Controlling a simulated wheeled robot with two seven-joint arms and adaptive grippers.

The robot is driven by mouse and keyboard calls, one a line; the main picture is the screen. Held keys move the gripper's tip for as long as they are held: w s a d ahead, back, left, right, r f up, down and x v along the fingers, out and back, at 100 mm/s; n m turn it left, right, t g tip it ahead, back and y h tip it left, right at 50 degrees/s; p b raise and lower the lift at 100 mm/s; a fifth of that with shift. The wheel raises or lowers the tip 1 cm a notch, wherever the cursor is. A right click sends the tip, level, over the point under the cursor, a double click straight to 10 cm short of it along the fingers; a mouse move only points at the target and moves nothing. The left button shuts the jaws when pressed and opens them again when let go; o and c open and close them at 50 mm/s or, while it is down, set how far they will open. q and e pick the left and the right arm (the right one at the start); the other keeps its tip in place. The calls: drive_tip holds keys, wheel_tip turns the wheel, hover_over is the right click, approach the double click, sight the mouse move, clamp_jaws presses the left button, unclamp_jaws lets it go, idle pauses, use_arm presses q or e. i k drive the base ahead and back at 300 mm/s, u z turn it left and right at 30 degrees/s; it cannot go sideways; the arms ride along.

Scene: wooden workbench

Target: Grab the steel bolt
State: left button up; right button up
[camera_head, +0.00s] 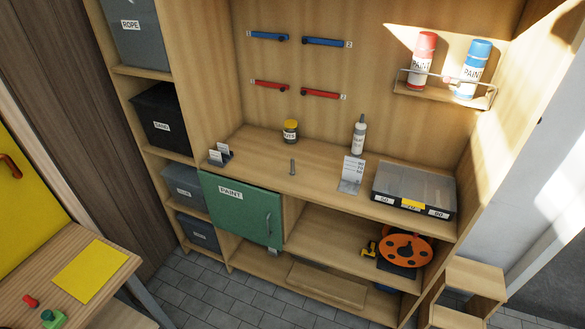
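Neither of my grippers shows in the head view.
Behind the bolt stand a yellow-labelled jar (290,131) and a white bottle (358,136). To its right are a metal stand with a card (351,174) and an organizer case (414,190). A small card holder (220,154) is at left. A green cabinet door (242,209) is below.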

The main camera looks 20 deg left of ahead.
sight(291, 173)
drive_tip(key=u, duration=0.4)
drive_tip(key=k, duration=0.5)
drive_tip(key=u, duration=1.15)
drive_tip(key=i, duration=1.3)
drive_tip(key=z, duration=0.3)
